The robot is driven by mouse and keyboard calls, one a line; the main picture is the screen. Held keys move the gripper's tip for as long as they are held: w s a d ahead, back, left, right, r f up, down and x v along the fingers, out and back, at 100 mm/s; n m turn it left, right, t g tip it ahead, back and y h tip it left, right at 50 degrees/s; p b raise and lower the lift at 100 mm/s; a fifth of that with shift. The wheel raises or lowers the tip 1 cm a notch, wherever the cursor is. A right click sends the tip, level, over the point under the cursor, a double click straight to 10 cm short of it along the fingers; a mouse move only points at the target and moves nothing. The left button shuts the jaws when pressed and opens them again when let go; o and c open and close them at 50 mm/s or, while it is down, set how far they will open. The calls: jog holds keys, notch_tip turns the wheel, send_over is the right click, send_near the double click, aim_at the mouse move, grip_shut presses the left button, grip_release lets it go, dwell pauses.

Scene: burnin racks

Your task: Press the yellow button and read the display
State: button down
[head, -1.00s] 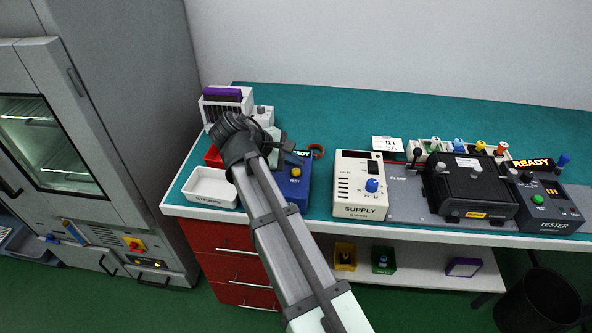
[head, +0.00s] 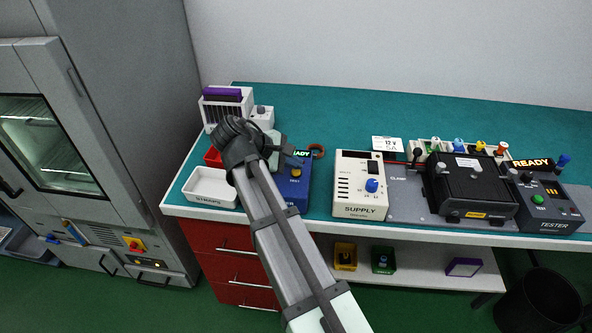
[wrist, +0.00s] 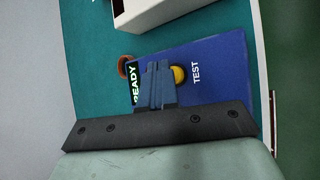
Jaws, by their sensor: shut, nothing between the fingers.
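The blue test box (head: 293,192) stands on the bench, with a yellow button (head: 296,173) on top and a small display behind it. The display (head: 302,153) is partly hidden by my gripper in the head view. In the wrist view, the display (wrist: 134,84) reads READY in light letters, and the yellow button (wrist: 179,75) sits right beside my fingers, beside the word TEST. My gripper (wrist: 157,82) is shut and empty, over the box between display and button. Whether it touches the box I cannot tell.
A white STRIPS tray (head: 211,199) lies left of the box. A white SUPPLY unit (head: 360,200) stands to its right, a black device (head: 470,185) and a TESTER (head: 553,213) beyond.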

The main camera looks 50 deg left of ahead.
aim_at(293, 172)
jog(key=shift+f, duration=0.4)
dwell(0.7)
jog(key=shift+r, duration=0.85)
jog(key=shift+r, duration=2.5)
